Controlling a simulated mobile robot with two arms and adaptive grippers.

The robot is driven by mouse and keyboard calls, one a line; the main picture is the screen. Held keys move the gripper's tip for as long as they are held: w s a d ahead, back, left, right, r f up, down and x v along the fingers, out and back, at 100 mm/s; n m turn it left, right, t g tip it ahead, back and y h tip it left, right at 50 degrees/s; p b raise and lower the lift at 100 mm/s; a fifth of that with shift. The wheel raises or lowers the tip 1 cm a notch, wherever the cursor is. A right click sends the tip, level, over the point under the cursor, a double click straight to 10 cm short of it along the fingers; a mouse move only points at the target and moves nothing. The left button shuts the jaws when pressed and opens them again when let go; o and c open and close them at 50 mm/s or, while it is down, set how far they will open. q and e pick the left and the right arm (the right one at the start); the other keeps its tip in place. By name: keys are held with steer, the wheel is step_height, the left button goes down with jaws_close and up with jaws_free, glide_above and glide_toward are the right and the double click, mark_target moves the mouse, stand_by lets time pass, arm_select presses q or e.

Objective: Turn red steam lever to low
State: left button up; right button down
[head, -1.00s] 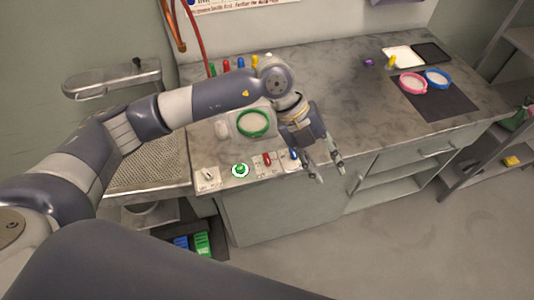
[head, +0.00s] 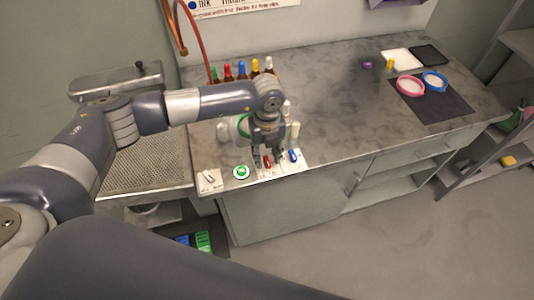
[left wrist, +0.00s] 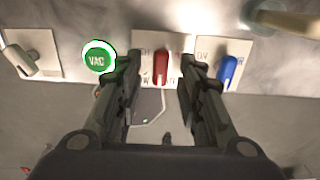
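The red steam lever (left wrist: 161,67) sits on a white labelled plate at the counter's front edge, between the green VAC button and the blue lever. It also shows in the head view (head: 267,162). My left gripper (left wrist: 160,60) is open, with one finger on each side of the red lever. The fingers are apart from each other, and I cannot tell whether either touches the lever. The plate's lettering is partly hidden by the fingers. My right gripper is in neither view.
The green VAC button (left wrist: 98,60) is left of the lever and the blue lever (left wrist: 227,70) is right of it, both close to my fingers. A white lever (left wrist: 22,60) is farther left. Several coloured-top bottles (head: 241,70) stand behind my arm. The counter's middle is clear.

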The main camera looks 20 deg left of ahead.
arm_select(q)
steer(key=shift+f, duration=0.8)
jaws_close()
